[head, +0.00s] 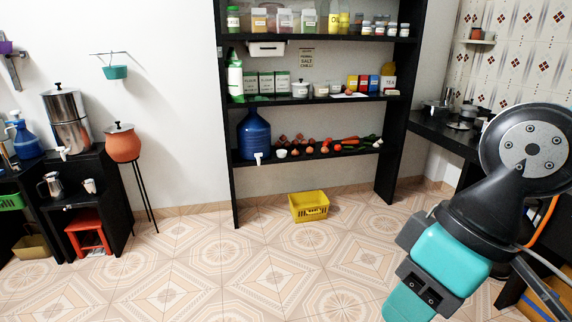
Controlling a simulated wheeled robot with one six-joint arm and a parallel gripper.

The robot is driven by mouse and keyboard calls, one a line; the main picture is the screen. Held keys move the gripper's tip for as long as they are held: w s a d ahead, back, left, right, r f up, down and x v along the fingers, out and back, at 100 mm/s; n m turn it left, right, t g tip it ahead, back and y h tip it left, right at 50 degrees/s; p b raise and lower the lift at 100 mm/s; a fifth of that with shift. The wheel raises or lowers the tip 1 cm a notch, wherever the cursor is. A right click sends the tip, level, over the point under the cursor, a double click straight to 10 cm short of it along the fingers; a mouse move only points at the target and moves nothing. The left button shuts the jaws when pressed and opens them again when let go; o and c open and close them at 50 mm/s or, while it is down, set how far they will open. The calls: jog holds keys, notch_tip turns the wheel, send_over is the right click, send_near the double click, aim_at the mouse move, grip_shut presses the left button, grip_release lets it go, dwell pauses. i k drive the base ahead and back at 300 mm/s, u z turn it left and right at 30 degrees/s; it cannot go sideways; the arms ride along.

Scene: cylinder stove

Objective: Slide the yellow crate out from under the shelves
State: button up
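The yellow crate (309,207) sits upright on the tiled floor below the lowest board of the black shelves (230,185). It looks empty, and its slotted front side faces me. There is open floor between it and both shelf uprights. My arm fills the right side of the head view, well in front and to the right of the crate. My gripper's fingertips are not in view, so whether it is open or shut is not shown.
Patterned floor in front of the crate is clear. A clay pot (122,143) stands on a thin black stand at the left, near a red stool (86,238). A blue water jug (254,137) and vegetables rest on the lowest board. A black counter (440,136) is at the right.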

aim_at(309, 209)
jog(key=i, duration=4.35)
jog(key=u, duration=0.25)
